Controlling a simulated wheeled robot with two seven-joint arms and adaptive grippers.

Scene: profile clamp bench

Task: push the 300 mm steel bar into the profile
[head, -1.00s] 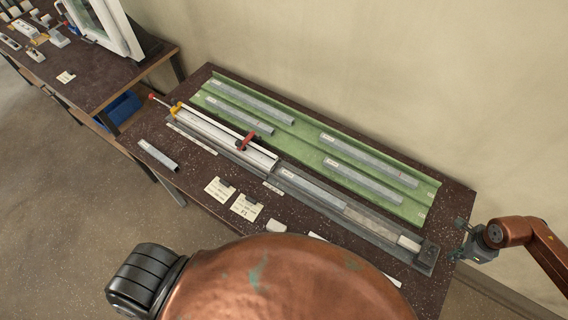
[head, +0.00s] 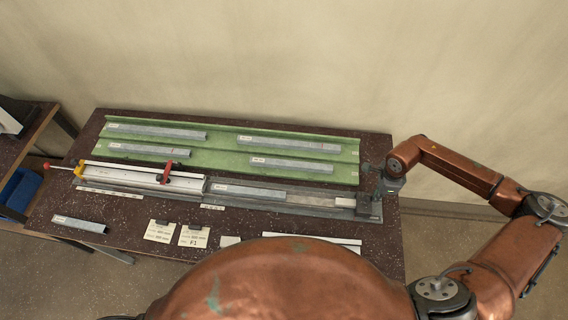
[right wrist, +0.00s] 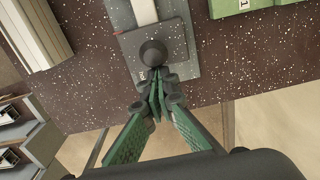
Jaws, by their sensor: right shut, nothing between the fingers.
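A grey steel bar (head: 245,190) with a white label lies in the guide channel, in line with the white profile (head: 135,176). Its left end is at or near the profile's right end; I cannot tell whether it is inside. Its length marking is too small to read. At the channel's right end is a dark block (head: 369,208) with a pale strip (head: 345,202) on its left. My right gripper (head: 370,172) is at this end; in the right wrist view its shut, empty fingers (right wrist: 158,98) point at the block's round black knob (right wrist: 153,53). Contact is unclear. My left gripper is out of view.
A red clamp (head: 165,173) sits over the profile, and a yellow piece (head: 79,169) is at its left end. A green tray (head: 225,142) behind holds several bars. A loose bar (head: 80,223) and paper cards (head: 160,231) lie in front.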

